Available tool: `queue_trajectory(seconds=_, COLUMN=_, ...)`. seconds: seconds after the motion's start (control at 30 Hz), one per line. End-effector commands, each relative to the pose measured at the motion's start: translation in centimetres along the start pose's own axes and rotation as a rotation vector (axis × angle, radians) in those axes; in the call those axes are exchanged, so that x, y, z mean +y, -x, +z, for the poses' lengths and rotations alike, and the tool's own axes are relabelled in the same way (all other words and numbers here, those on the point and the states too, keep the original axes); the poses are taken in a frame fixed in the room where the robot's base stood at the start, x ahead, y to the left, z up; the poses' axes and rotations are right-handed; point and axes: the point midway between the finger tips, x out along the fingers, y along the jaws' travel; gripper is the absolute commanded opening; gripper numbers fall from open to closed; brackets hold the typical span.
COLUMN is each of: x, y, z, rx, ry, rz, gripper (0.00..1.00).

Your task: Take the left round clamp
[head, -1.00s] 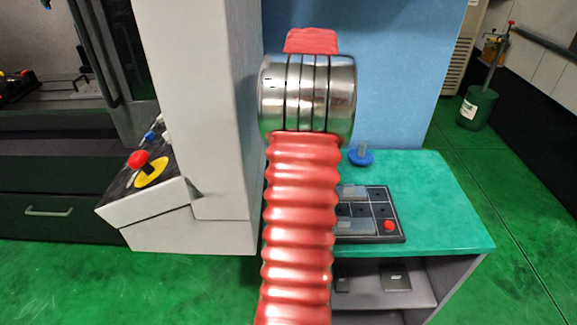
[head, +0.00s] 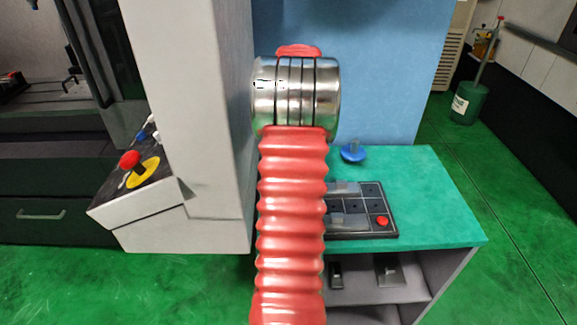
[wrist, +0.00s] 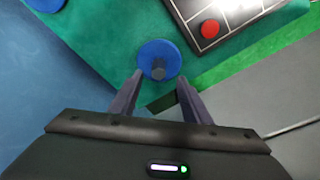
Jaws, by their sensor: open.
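A blue round clamp (wrist: 160,50) with a short grey post shows in the wrist view, right at the tips of my gripper (wrist: 160,78). My gripper is open, one finger on each side of the post; nothing is held. I cannot tell how much height separates the fingertips from the clamp. Another blue round piece is cut off at the top left corner of the wrist view (wrist: 45,3). In the head view one blue round clamp (head: 353,153) stands on the green bench top, right of my red arm. My arm hides my gripper and the bench's left part there.
A dark plate (head: 360,228) with grey blocks and a red button lies on the green bench top (head: 430,215). A pale machine column (head: 195,110) stands close on the left, with a control panel and red knob (head: 130,159). A blue panel rises behind.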

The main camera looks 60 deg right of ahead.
Motion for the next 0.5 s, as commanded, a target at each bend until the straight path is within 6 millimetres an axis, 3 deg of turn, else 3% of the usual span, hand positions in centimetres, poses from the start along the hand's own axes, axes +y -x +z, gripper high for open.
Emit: queue_trajectory(seconds=0.5, x=0.09, y=-1.22, z=0.03, rx=-0.001, ry=-0.001, rz=-0.001, gripper=0.43)
